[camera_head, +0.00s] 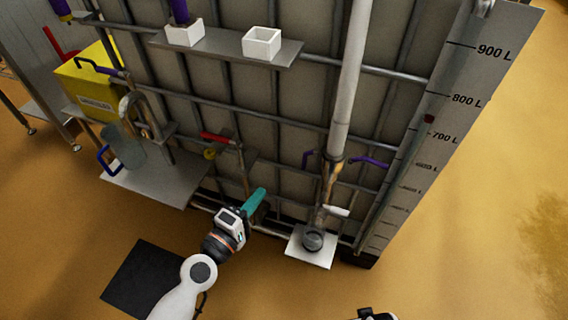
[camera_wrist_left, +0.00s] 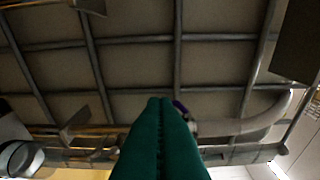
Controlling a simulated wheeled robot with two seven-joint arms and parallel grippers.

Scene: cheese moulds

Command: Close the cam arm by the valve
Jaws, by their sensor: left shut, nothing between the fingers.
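A grey pipe (camera_head: 347,85) runs down the tank front to a brass-coloured valve section (camera_head: 328,180). Two purple arms stick out beside it, one at the left (camera_head: 308,158) and one at the right (camera_head: 370,161). A small white lever (camera_head: 337,211) sits lower, above a dark round coupling (camera_head: 313,240). I cannot tell which is the cam arm. My left gripper (camera_head: 261,191), with teal fingers, is shut and empty, left of the pipe and apart from it. In the left wrist view its fingers (camera_wrist_left: 160,102) partly hide a purple piece (camera_wrist_left: 180,106).
A red-handled valve (camera_head: 215,138) is on the tank frame above my left gripper. A shelf (camera_head: 225,48) holds white cups. A clear jug (camera_head: 127,150) stands on a plate at the left. A graduated panel (camera_head: 450,95) borders the right.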

